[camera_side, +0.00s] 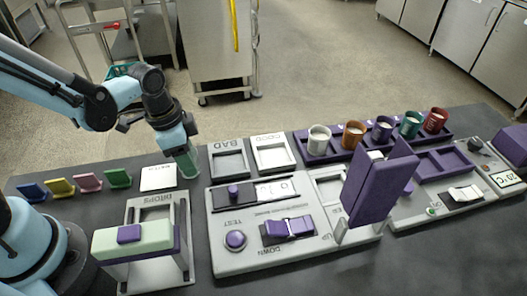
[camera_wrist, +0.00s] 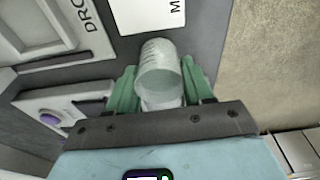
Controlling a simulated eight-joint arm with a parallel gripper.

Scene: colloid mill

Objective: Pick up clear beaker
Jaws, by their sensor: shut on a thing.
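The clear beaker (camera_wrist: 159,72) is a see-through cup with faint markings. In the wrist view it sits between the two green fingers of my gripper (camera_wrist: 161,88), which is shut on it. In the side view my gripper (camera_side: 188,162) points down, just right of a white square pad (camera_side: 158,178). There the fingers mostly hide the beaker, and I cannot tell whether it touches the dark table. The pad also shows in the wrist view (camera_wrist: 151,15), beyond the beaker.
The DROPS stand (camera_side: 132,238) is at front left. The BAD tray (camera_side: 229,160) and grey control panel (camera_side: 232,258) lie to the right. Several coloured cups stand in a purple rack (camera_side: 318,158) behind a tilted purple block (camera_side: 381,185).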

